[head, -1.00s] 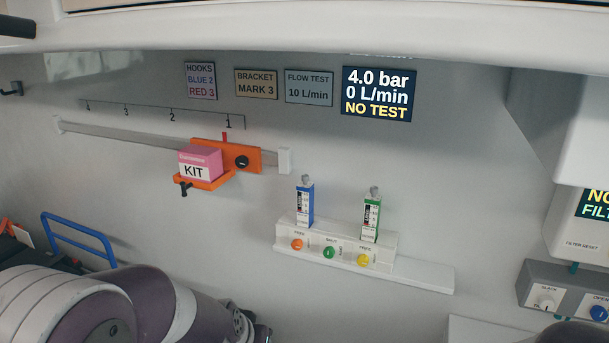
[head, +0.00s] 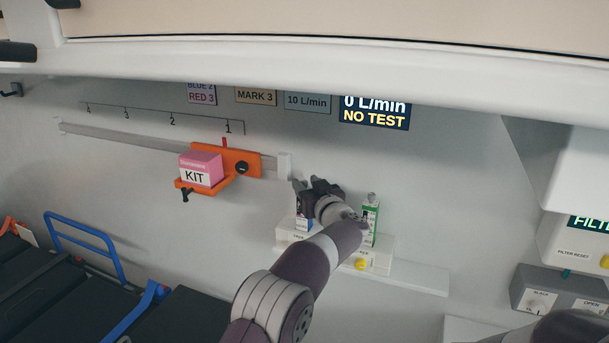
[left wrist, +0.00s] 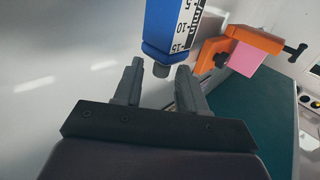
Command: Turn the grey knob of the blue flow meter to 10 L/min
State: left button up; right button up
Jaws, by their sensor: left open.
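The blue flow meter (head: 302,223) stands on the white wall unit, mostly hidden behind my left gripper in the head view. In the left wrist view, its blue body (left wrist: 170,28) shows a scale, and the grey knob (left wrist: 161,69) sticks out of its end. My left gripper (head: 306,187) is at the top of the meter, open. In the left wrist view, its fingertips (left wrist: 160,68) lie on either side of the knob, with gaps visible; I cannot tell how deep the knob sits between them. The display (head: 375,111) reads 0 L/min and NO TEST. My right gripper is not in view.
A green-labelled flow meter (head: 370,219) stands close to the right of my left wrist. The orange bracket (head: 241,160) with the pink KIT box (head: 201,170) is to the left on a rail. An overhanging white edge (head: 300,75) crosses above.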

pick_arm(q)
jog(key=shift+p+x, duration=0.3)
jog(key=shift+x, duration=0.5)
jog(key=shift+w+a, duration=0.15)
jog(key=shift+w, duration=0.1)
